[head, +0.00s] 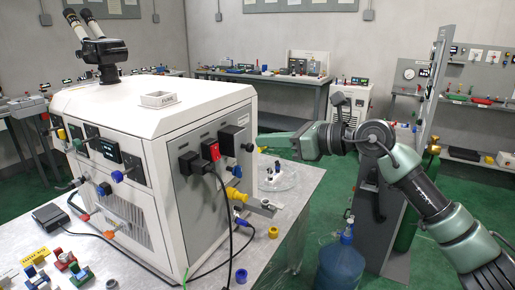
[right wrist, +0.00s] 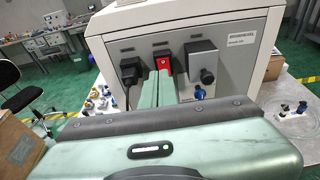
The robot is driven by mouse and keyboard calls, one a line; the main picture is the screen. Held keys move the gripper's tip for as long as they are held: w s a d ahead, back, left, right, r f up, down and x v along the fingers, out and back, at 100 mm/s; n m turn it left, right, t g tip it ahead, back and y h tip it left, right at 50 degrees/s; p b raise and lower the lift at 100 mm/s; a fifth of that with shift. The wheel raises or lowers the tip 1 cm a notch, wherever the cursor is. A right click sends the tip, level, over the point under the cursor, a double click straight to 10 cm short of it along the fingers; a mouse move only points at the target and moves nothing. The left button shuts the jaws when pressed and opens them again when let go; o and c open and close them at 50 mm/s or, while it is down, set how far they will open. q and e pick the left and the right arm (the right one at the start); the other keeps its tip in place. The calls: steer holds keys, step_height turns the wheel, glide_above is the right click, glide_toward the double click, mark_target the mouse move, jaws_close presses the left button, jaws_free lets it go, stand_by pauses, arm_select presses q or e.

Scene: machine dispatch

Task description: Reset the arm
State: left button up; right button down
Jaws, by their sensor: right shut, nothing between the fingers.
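My right arm comes in from the right in the head view. Its green gripper (head: 262,140) is shut and empty, pointing left at the side panel of the white machine (head: 185,108). The panel carries a red switch (head: 211,151) between a black plug with a cable (head: 190,162) and a black block with a knob (head: 232,141). In the right wrist view the two closed fingers (right wrist: 158,78) reach up to just below the red switch (right wrist: 164,64) and overlap the panel. I cannot tell whether they touch it. My left gripper is not in view.
The machine stands on a grey table (head: 262,225) with loose caps, fittings and a clear dish (head: 280,178). A blue jug (head: 340,265) stands right of the table. A grey upright panel (head: 425,110) is behind my right arm. Black cables hang from the machine.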

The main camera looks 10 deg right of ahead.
steer(key=w+d+f+m+t, duration=0.2)
steer(key=f+m, duration=0.4)
steer(key=f, duration=0.3)
steer(key=w+d+f+m+t, duration=0.1)
steer(key=w+f+m, duration=0.1)
steer(key=f+m, duration=0.6)
steer(key=w+d+f+m+t, duration=0.2)
steer(key=f+m, duration=0.3)
steer(key=f, duration=0.5)
steer(key=s+d+f+m+h, duration=0.3)
steer(key=s+f+m, duration=0.1)
steer(key=f, duration=0.6)
steer(key=s+d+f+m+h, duration=0.25)
steer(key=f+m, duration=0.25)
steer(key=f, duration=0.4)
steer(key=s+d+f+m+h, duration=0.2)
steer(key=s+f+m+h, duration=0.15)
steer(key=f, duration=0.65)
steer(key=s+d+f+m+g+h, duration=0.3)
steer(key=s+f+m+g, duration=0.4)
steer(key=s+f, duration=1.55)
steer(key=s+f+m+g, duration=0.3)
steer(key=s, duration=1.2)
steer(key=s+a+f+m+g, duration=0.1)
steer(key=s+f+m+g, duration=0.2)
steer(key=s, duration=1.3)
steer(key=shift+s+a+f, duration=0.15)
steer(key=shift+s+f, duration=0.1)
steer(key=shift+f, duration=0.5)
